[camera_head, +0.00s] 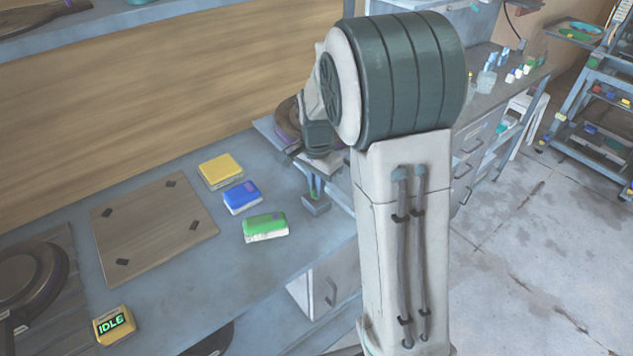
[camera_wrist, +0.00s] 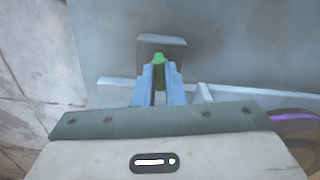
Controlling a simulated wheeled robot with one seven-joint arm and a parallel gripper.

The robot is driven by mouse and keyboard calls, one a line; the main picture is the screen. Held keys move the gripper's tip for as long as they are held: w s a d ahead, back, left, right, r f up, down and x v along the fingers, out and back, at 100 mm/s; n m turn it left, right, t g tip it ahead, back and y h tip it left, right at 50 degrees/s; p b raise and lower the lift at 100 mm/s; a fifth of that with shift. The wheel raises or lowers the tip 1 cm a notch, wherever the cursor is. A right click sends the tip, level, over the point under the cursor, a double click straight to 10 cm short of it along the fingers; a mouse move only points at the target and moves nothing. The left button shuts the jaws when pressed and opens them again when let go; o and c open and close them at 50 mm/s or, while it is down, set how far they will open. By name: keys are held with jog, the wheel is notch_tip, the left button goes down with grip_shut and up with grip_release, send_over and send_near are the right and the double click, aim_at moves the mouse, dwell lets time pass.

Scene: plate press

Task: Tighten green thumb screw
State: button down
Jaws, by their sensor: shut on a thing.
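The green thumb screw (camera_wrist: 158,57) shows between the tips of my gripper (camera_wrist: 158,72) in the wrist view, and my gripper is shut on it. Only its top part shows there; the fingers hide the rest. A grey block (camera_wrist: 172,43) lies beneath the screw at the workbench's edge. In the head view the block (camera_head: 316,206) stands near the bench's front edge, with a bit of green above it, under my wrist. My arm hides much of the area behind it.
The workbench (camera_head: 270,275) holds yellow (camera_head: 221,171), blue (camera_head: 242,196) and green (camera_head: 265,227) boxes left of the block. A wooden board (camera_head: 153,226) lies further left. A small yellow display (camera_head: 114,325) reads IDLE. Open floor (camera_head: 530,270) is to the right.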

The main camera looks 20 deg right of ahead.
jog(key=shift+w+r+m, duration=0.1)
jog(key=shift+m, duration=0.9)
jog(key=c, duration=1.5)
grip_release()
notch_tip(320, 180, up, 14)
